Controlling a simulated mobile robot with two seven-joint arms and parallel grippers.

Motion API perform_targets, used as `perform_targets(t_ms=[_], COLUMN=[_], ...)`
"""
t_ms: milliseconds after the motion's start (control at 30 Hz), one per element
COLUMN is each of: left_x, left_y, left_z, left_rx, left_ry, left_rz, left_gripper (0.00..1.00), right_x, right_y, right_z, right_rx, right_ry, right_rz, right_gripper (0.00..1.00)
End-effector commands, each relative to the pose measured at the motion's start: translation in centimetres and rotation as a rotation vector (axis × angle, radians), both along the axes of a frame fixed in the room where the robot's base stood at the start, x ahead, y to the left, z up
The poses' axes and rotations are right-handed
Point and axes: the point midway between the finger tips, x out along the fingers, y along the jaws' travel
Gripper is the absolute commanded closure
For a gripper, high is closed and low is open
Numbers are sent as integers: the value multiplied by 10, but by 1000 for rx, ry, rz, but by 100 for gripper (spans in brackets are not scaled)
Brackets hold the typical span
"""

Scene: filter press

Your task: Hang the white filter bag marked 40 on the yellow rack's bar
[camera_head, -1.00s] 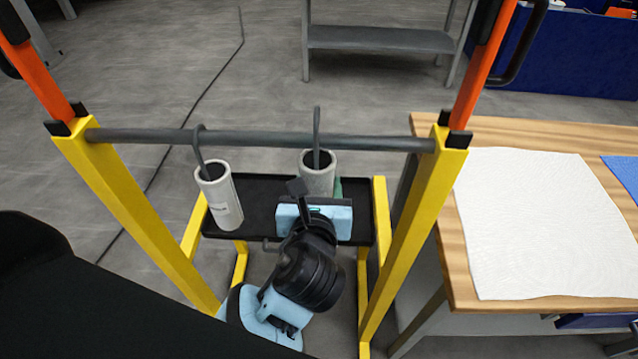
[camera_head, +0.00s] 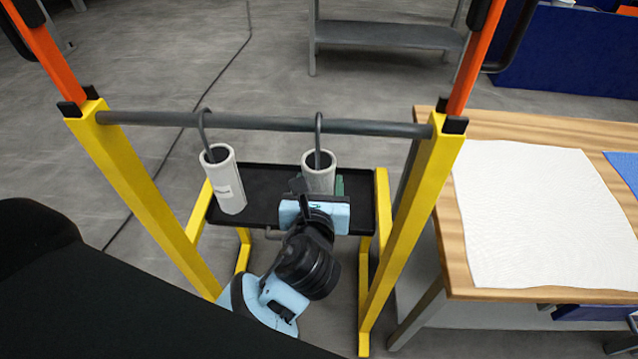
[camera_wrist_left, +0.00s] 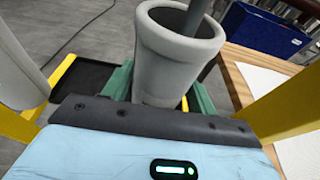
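The yellow rack (camera_head: 425,195) carries a dark horizontal bar (camera_head: 260,122). A white-grey bag (camera_head: 319,178), shaped like a tube with a hook, is at the bar's middle; its hook top curves at the bar and appears to be over it. No number is readable on it. My left gripper (camera_head: 318,205) is just below and in front of this bag. In the left wrist view its green fingers (camera_wrist_left: 160,90) stand on both sides of the bag (camera_wrist_left: 163,65), with a narrow gap showing at the right. My right gripper is out of view.
A second white tube (camera_head: 228,185) with a label hangs by its hook on the bar's left part. A black tray (camera_head: 265,205) lies below. A wooden table (camera_head: 450,240) with a white sheet (camera_head: 530,215) stands at right. A grey shelf (camera_head: 385,35) is behind.

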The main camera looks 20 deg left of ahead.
Motion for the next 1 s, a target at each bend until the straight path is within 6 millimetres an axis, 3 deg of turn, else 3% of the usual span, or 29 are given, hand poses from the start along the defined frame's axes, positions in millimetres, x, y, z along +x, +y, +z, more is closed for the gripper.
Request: perform_targets(t_ms=[133, 467, 1000], left_x=[0, -4, -69], left_y=[0, -1, -20], left_z=[0, 1, 19], left_rx=[0, 0, 0], left_ry=[-1, 0, 0], left_rz=[0, -1, -1], left_gripper=[25, 25, 25], right_x=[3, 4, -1], right_y=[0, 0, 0], right_z=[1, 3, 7], right_rx=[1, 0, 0], right_ry=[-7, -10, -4], right_rz=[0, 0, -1], right_gripper=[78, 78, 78])
